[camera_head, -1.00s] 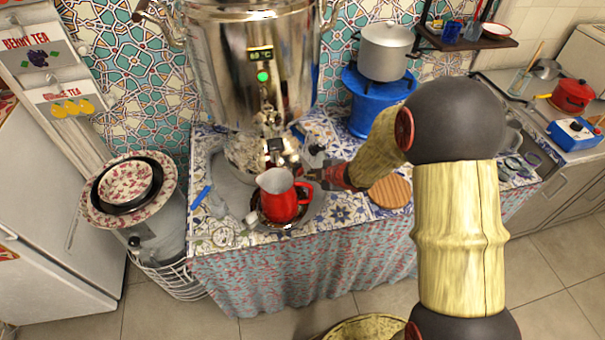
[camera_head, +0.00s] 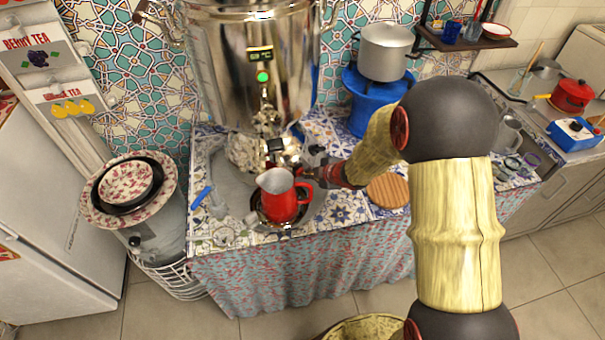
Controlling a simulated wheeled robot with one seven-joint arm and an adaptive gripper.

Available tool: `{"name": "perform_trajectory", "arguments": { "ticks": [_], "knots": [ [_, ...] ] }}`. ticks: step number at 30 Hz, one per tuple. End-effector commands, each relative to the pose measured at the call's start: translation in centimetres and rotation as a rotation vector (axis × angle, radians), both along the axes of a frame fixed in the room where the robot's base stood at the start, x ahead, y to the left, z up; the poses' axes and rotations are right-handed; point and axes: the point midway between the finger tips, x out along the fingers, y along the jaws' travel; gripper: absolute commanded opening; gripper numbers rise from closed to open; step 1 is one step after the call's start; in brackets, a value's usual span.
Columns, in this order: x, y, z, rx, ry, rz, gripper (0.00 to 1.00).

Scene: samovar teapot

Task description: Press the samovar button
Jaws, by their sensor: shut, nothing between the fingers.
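The large shiny metal samovar (camera_head: 228,75) stands on the tiled counter at the back. A round green lit button (camera_head: 263,77) shows on its front, just below a small dark display (camera_head: 260,55). Its tap (camera_head: 284,152) sticks out low at the front. A red jug (camera_head: 284,205) stands upright on a dark saucer below the tap. My gripper (camera_head: 309,174) is shut and empty, close to the right side of the jug near its handle, well below the green button. Its fingertips are small and dark; I cannot tell whether they touch the jug.
A grey pot (camera_head: 386,50) stands on a blue stove (camera_head: 372,100) behind my arm. A round wooden board (camera_head: 389,190) lies on the counter to the right of the jug. Bowls (camera_head: 128,186) stand on a bin at the left. The air before the samovar's upper front looks clear.

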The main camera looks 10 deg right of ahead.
Motion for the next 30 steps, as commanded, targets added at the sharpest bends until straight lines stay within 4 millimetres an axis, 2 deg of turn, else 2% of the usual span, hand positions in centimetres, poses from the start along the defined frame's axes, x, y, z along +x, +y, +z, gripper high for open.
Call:
{"name": "perform_trajectory", "arguments": {
  "ticks": [10, 30],
  "knots": [
    [0.1, 0.1, 0.0, 0.0, 0.0, 0.0, 0.0],
    [-1.3, -0.9, 0.0, 0.0, 0.0, -0.001, 0.0]
  ]
}}
